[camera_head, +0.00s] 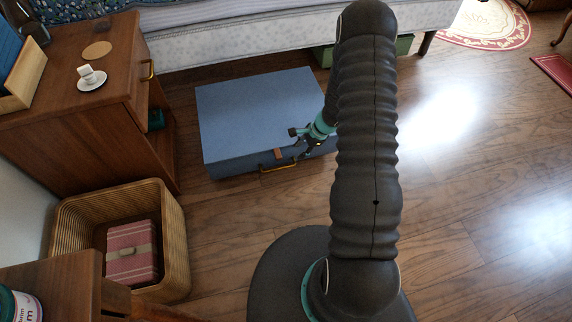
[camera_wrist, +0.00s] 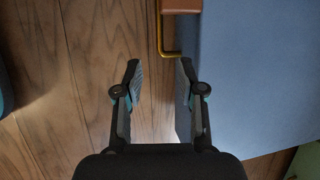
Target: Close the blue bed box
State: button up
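The blue bed box (camera_head: 255,110) lies on the wooden floor in front of the bed. Its lid is down and looks flat; I cannot tell whether it is fully latched. A brass handle (camera_head: 279,168) and a brown tab (camera_head: 278,154) are on its front side. In the wrist view the blue lid (camera_wrist: 255,75) fills the right, with the brass handle (camera_wrist: 161,35) and brown tab (camera_wrist: 181,5) at its edge. My gripper (camera_wrist: 158,65) is open and empty, over the box's front edge near the handle. My arm hides the box's right end in the head view.
A wooden nightstand (camera_head: 65,115) stands left of the box, its drawer side facing the box. A wicker basket (camera_head: 175,235) with a pink striped box (camera_head: 132,265) is at lower left. A green box (camera_head: 404,44) is under the bed.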

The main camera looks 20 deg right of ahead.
aim_at(286, 167)
jog(key=x, duration=1.3)
jog(key=shift+b, duration=0.35)
grip_shut()
